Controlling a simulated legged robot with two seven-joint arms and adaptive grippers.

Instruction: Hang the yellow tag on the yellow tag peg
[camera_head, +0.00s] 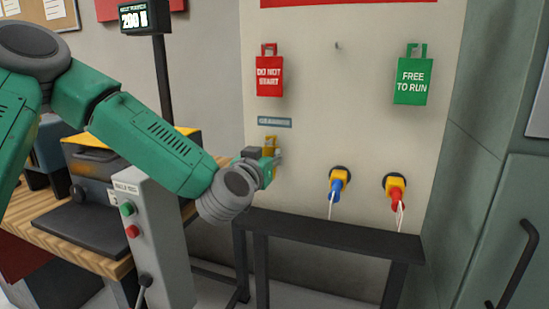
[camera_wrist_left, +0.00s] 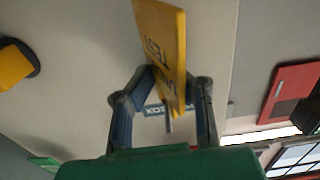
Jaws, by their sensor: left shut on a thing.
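The yellow tag (camera_head: 270,142) is at the pale wall, just below a small blue-grey label (camera_head: 275,123). My left gripper (camera_head: 266,160) is shut on it, at the wall's left part. In the left wrist view the yellow tag (camera_wrist_left: 160,45) stands between the two blue-grey fingers of the left gripper (camera_wrist_left: 168,80), tilted, with dark lettering. A short grey peg (camera_wrist_left: 169,125) shows beside the tag's near edge, by the label. I cannot tell whether the tag is around this peg or only beside it. My right gripper is not in view.
A red tag (camera_head: 269,77) hangs above the label and a green tag (camera_head: 412,82) hangs at the right. A bare peg (camera_head: 338,45) is between them. Yellow switches with blue (camera_head: 337,184) and red (camera_head: 395,190) parts are lower. A black rail (camera_head: 330,229) runs below.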

